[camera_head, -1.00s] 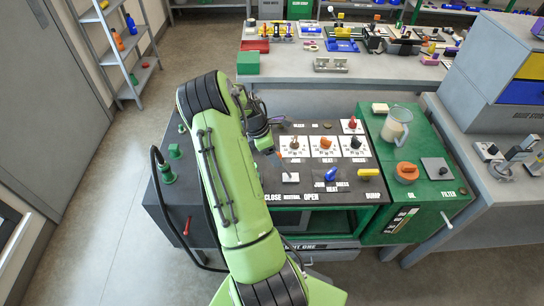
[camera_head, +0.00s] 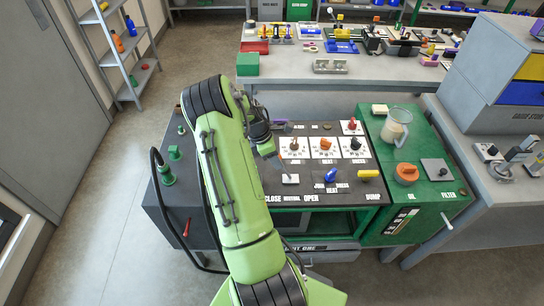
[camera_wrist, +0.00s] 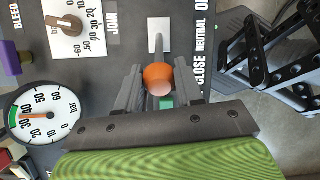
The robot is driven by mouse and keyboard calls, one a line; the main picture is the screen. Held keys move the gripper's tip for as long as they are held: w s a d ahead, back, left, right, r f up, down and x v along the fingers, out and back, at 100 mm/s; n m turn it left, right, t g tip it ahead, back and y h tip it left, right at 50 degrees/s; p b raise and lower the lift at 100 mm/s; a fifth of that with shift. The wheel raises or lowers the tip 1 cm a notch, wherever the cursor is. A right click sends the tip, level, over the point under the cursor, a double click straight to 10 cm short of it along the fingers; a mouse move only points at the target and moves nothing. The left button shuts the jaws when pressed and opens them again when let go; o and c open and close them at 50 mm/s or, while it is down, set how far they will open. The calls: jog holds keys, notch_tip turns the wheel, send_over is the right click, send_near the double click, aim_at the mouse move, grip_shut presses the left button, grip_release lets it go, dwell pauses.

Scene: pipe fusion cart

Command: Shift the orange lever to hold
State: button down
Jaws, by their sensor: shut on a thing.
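The orange lever knob (camera_wrist: 159,76) sits between the two fingers of my gripper (camera_wrist: 160,88) in the wrist view, and the fingers are shut on it. Its grey stem runs up to a white plate (camera_wrist: 159,28). The words CLOSE and NEUTRAL, and the start of OPEN, run beside it. In the head view my gripper (camera_head: 272,157) is low over the cart's dark top, just up and left of the white plate (camera_head: 290,178). The knob is mostly hidden there by my arm. I can read no HOLD label.
Dials on white cards, including an orange one (camera_head: 325,144), stand close to the right of my gripper. A blue lever (camera_head: 331,174) and a yellow DUMP part (camera_head: 368,172) lie further right. A pressure gauge (camera_wrist: 40,118) and a purple knob (camera_wrist: 17,50) show in the wrist view.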

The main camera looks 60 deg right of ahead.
jog(key=s+t, duration=0.1)
jog(key=s+d+r+t+y, duration=0.1)
jog(key=s+t, duration=0.1)
jog(key=s+d+t+y, duration=0.1)
jog(key=s, duration=0.1)
jog(key=shift+d+r+t, duration=0.15)
jog(key=shift+d+t, duration=0.1)
jog(key=shift+t, duration=0.05)
jog(key=c, duration=0.7)
grip_release()
jog(key=shift+c, duration=0.2)
notch_tip(320, 180, up, 16)
jog(key=p, duration=0.1)
jog(key=shift+s+d, duration=0.1)
